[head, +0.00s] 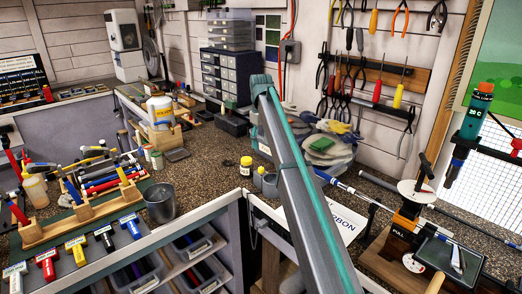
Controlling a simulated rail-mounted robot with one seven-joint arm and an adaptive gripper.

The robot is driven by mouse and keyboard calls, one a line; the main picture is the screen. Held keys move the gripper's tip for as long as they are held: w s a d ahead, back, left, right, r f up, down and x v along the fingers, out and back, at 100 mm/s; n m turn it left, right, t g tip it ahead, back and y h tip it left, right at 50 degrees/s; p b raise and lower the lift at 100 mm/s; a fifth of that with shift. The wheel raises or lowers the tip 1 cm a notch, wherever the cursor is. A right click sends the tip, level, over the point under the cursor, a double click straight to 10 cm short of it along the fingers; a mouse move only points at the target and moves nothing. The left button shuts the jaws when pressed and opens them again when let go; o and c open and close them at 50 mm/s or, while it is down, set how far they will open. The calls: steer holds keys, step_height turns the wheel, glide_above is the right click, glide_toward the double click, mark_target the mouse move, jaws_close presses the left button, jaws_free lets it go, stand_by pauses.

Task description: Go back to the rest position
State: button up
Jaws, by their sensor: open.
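My arm rises from the bottom middle of the head view to a grey and teal joint near the centre. My gripper is not visible in this view, so I cannot see whether it holds anything. A golf club shaft (352,190) with a blue end lies slanting across the right part of the bench. A small vise-like station with a white disc (416,193) stands near it at the right.
The workbench (215,150) forms a corner. A wooden rack (80,220) with several coloured grips and a grey bucket (159,202) stand at left. Drawer cabinets (232,75) stand behind. An orange-capped teal cylinder (475,115) is at far right. Tools hang on the wall.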

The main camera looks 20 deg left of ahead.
steer(key=shift+r, duration=0.25)
